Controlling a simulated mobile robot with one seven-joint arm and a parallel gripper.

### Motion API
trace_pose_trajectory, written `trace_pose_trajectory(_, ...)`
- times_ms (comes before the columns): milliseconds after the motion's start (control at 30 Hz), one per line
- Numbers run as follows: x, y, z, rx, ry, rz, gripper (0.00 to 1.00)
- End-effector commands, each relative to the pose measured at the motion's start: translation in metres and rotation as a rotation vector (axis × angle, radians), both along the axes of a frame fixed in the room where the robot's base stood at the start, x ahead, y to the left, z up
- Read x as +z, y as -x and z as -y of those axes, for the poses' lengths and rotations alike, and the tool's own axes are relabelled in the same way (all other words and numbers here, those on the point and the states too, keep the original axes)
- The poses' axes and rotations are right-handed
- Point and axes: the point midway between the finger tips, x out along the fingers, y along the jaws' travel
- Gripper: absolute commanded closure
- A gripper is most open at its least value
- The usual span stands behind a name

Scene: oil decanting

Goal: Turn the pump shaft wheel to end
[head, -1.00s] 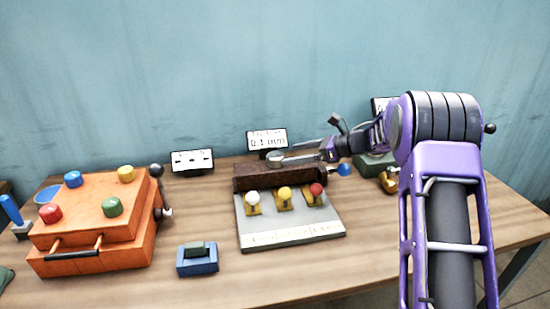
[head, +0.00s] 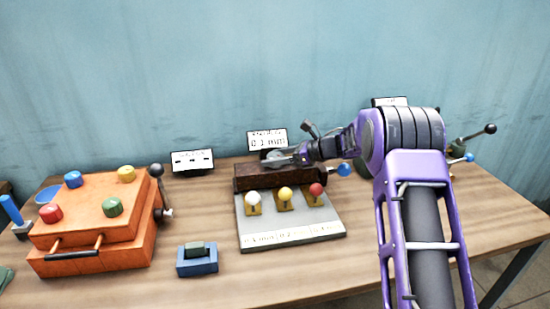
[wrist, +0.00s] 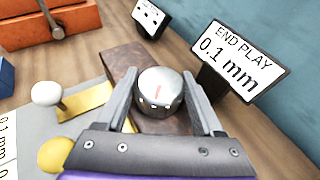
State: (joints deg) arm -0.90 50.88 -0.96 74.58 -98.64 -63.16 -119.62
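The pump shaft wheel (wrist: 160,88) is a round silver knob with a red mark on top. It stands on a dark brown block (wrist: 122,58) in the wrist view. In the head view the block (head: 250,183) is at the back middle of the table, and the wheel (head: 274,155) is partly covered by my fingers. My gripper (wrist: 159,80) has one finger on each side of the wheel, with a thin gap showing at the left finger. I cannot tell whether the right finger touches it. The gripper also shows in the head view (head: 284,158).
An END PLAY sign (head: 267,140) reading 0.1 mm stands behind the block. A grey plate with white, yellow and red knobs (head: 290,225) lies in front. An orange box (head: 95,225) and a blue block (head: 197,260) are at left. The front of the table is clear.

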Motion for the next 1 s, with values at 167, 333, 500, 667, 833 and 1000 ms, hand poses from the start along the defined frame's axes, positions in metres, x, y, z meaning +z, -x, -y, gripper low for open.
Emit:
trace_pose_trajectory(167,0.0001,0.0002,0.0001,0.0,0.0,0.0,0.66)
trace_pose_trajectory(333,-0.0001,0.0002,0.0003,0.0,0.0,0.0,0.87)
trace_pose_trajectory(500,-0.0011,0.0002,0.0003,-0.018,0.0,-0.001,0.87)
trace_pose_trajectory(667,-0.0023,0.0007,0.0002,-0.074,0.0,-0.001,0.87)
trace_pose_trajectory(833,-0.0028,0.0012,-0.0004,-0.184,0.0,-0.001,0.87)
trace_pose_trajectory(1000,-0.0018,0.0014,-0.0006,-0.335,0.0,-0.002,0.87)
